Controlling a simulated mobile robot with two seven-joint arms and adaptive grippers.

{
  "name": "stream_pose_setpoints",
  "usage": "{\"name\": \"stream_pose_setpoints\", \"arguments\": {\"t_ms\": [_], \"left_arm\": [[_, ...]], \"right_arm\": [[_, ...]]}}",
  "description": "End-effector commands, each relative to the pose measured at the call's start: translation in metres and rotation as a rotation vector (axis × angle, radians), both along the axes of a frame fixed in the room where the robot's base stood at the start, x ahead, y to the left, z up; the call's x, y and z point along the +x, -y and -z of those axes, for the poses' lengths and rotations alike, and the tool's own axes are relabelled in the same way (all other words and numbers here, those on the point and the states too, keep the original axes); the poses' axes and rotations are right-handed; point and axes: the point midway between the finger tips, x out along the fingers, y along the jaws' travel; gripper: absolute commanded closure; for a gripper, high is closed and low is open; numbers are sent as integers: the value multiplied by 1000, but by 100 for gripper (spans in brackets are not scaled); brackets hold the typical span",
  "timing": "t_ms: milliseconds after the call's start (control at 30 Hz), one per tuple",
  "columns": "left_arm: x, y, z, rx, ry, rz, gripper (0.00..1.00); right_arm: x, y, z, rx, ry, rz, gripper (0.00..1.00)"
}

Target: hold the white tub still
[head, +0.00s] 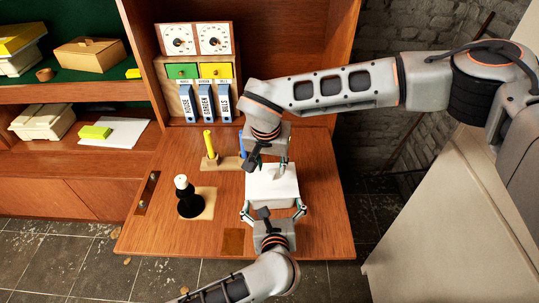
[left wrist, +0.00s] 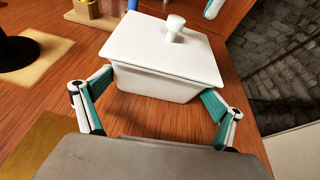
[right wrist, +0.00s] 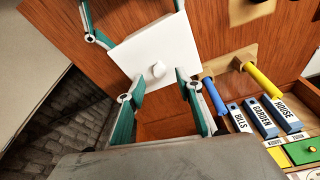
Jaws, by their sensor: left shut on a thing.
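The white tub (left wrist: 160,84) stands on the wooden desk flap, with a flat white lid (left wrist: 140,46) and round knob (left wrist: 175,24) on top. It also shows in the head view (head: 272,190). My left gripper (head: 273,208) is at the tub's near side, its two fingers shut on opposite sides of the tub's body. My right gripper (right wrist: 160,76) is above the lid, its fingers apart on either side of the knob (right wrist: 158,70). They look clear of the knob. The tub's body is hidden under the lid in the right wrist view.
A black bottle with a white top (head: 187,197) stands on a pale mat to the left. A wooden holder (head: 224,163) with yellow and blue rods is behind the tub. Blue binders (head: 205,103) stand farther back. The flap's front left is mostly clear.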

Motion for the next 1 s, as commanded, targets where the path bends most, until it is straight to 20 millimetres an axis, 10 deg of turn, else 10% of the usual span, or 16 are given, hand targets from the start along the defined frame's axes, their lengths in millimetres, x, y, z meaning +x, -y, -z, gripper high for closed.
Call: {"name": "stream_pose_setpoints", "arguments": {"t_ms": [667, 833, 1000], "left_arm": [[0, 0, 1, -1, -2, 0, 44], [0, 0, 1, -1, -2, 0, 44], [0, 0, 1, -1, -2, 0, 44]], "right_arm": [[11, 2, 40, 1, 0, 2, 65], [11, 2, 40, 0, 0, 2, 100], [11, 2, 39, 0, 0, 2, 100]]}}
